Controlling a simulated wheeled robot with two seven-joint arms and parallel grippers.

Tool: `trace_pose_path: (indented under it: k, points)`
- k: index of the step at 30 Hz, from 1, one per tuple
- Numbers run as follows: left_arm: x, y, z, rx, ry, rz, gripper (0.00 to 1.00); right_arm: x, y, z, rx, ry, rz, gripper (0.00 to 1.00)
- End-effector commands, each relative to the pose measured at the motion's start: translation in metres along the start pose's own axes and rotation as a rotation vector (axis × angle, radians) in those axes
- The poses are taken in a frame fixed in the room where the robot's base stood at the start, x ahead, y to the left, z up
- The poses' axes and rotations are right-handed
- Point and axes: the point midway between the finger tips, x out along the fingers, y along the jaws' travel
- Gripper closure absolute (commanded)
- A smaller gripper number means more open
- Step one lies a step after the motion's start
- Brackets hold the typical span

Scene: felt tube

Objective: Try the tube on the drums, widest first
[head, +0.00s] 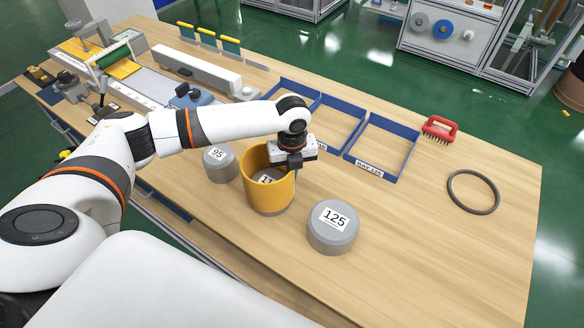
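The felt tube (268,201) is a yellow-orange open cylinder standing upright in the head view. It surrounds a grey drum (266,177) whose label shows only "11", the rest being hidden. The tube's lower edge looks at or close to the table. My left gripper (291,167) is at the tube's right rim, pointing down, and appears shut on its wall; the fingertips are partly hidden. A grey drum marked 125 (333,238) stands bare in front and right of the tube. A smaller grey drum marked 95 (220,168) stands bare behind and left. My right gripper is not in view.
Blue-walled bays (381,180) lie behind the tube, the right one labelled BAY 125. A red brush (439,130) and a dark ring (473,211) lie at the right. Bench equipment (205,72) fills the back left. The front right of the table is clear.

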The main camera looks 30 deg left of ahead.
Motion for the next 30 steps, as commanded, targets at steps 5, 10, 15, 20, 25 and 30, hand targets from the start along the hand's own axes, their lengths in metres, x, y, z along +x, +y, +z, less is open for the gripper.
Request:
trace_pose_path:
  k: [5,10,15,20,25,30]
  points:
    - [0.0084,0.0001,0.0002,0.000,-0.001,0.000,1.00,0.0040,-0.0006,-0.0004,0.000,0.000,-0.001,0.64]
    - [0.0088,-0.0001,0.0002,0.000,-0.001,0.000,0.76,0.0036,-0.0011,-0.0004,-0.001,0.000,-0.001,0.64]
    - [0.0098,-0.0020,0.0001,-0.001,-0.002,-0.006,0.70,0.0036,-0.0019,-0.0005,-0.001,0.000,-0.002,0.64]
    - [0.0108,-0.0034,0.0002,-0.002,-0.002,-0.011,0.70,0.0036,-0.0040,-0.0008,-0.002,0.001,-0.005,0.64]
    - [0.0117,-0.0045,0.0003,-0.003,-0.003,-0.014,0.70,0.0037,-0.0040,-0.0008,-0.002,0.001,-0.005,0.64]
    - [0.0087,-0.0048,0.0001,-0.003,-0.003,-0.015,0.70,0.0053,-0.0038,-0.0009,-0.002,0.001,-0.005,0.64]
